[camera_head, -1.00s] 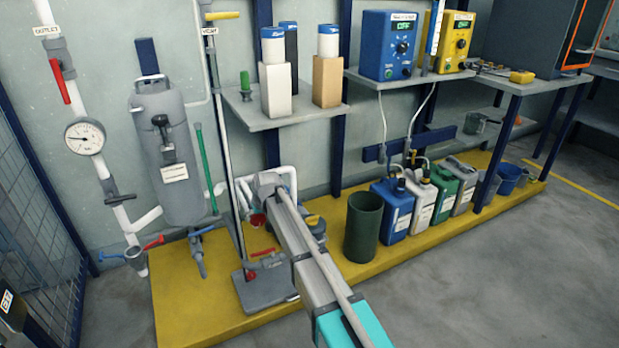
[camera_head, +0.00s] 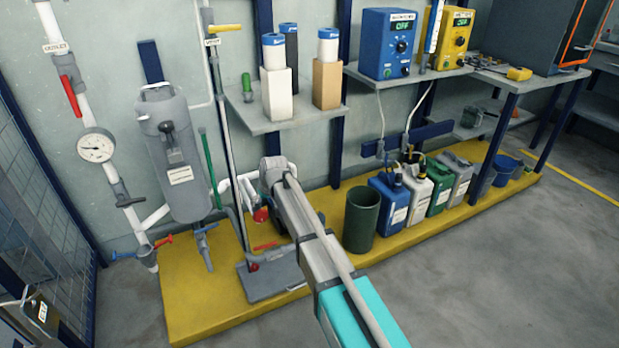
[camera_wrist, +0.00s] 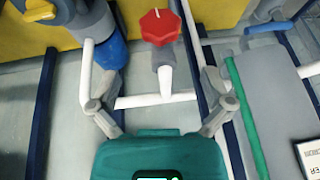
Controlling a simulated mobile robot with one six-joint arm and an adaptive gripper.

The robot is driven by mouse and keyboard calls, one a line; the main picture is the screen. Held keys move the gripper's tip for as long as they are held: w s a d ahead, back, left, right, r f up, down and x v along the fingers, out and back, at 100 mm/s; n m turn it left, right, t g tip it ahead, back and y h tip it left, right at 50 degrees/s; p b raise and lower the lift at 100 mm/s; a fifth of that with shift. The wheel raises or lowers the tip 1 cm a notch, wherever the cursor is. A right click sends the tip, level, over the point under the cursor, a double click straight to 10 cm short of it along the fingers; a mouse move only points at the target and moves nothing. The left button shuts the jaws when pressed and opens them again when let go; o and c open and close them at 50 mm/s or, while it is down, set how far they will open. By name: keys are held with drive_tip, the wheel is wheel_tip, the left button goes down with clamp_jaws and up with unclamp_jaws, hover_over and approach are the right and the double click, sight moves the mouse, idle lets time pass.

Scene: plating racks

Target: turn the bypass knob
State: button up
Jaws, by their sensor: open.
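A red knob (camera_wrist: 160,27) with a white line on it sits on a grey and white pipe fitting (camera_wrist: 165,75) in the wrist view, top centre. My gripper (camera_wrist: 160,100) is open around the line of this fitting, its two fingers apart on either side. The knob lies beyond the fingertips, roughly midway between them, and nothing is held. In the head view a red knob (camera_head: 260,215) shows small beside the end of my arm, low by the wall. My gripper is hidden there behind my arm.
A blue fitting (camera_wrist: 110,53) and grey body stand left of the knob in the wrist view; a green rod (camera_wrist: 245,115) and grey tank (camera_wrist: 280,110) stand right. In the head view, a dark green bin (camera_head: 361,220) and several jugs stand right of my arm.

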drive_tip(key=s+d+r+m+p, duration=0.1)
drive_tip(key=s+d+r+p, duration=0.2)
drive_tip(key=d+r+p, duration=0.3)
drive_tip(key=s+d+r+g+p, duration=0.1)
drive_tip(key=s+d+r+p, duration=0.2)
drive_tip(key=d+r+p, duration=0.3)
drive_tip(key=d, duration=0.3)
drive_tip(key=shift+r+m, duration=0.3)
drive_tip(key=shift+m, duration=0.1)
drive_tip(key=shift+d, duration=0.1)
